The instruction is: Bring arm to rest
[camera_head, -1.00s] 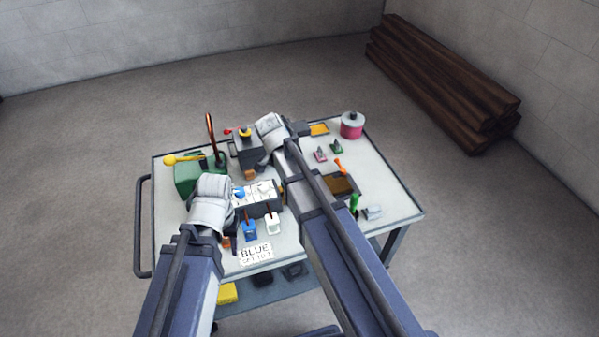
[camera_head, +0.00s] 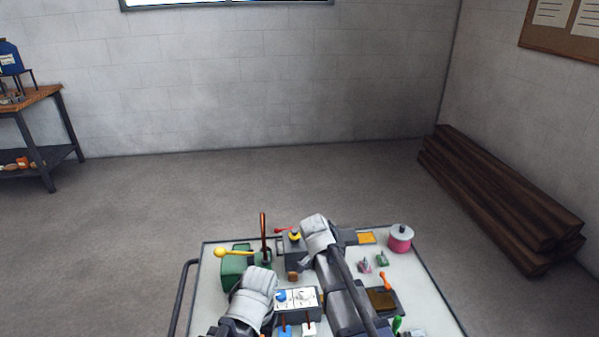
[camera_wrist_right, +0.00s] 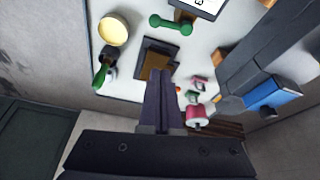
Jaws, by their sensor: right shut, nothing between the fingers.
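My right arm reaches over the tabletop, and its pale wrist cover (camera_head: 318,235) is over the back middle part in the head view. My right gripper (camera_wrist_right: 162,78) shows in the wrist view with its two dark fingers together and nothing between them. Beyond its tips is a dark tray with a brown inside (camera_wrist_right: 153,64); I cannot tell any contact. My left arm's pale wrist cover (camera_head: 255,285) is over the left middle of the table. Its fingers are hidden, so its opening does not show.
The pale tabletop (camera_head: 432,310) holds a green box (camera_head: 236,268), a yellow-knobbed lever (camera_head: 221,252), a copper upright lever (camera_head: 263,232), a switch panel (camera_head: 303,302) and a pink pot (camera_head: 400,240). Wooden beams (camera_head: 500,195) lie right; a workbench (camera_head: 30,98) stands left. Floor behind is clear.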

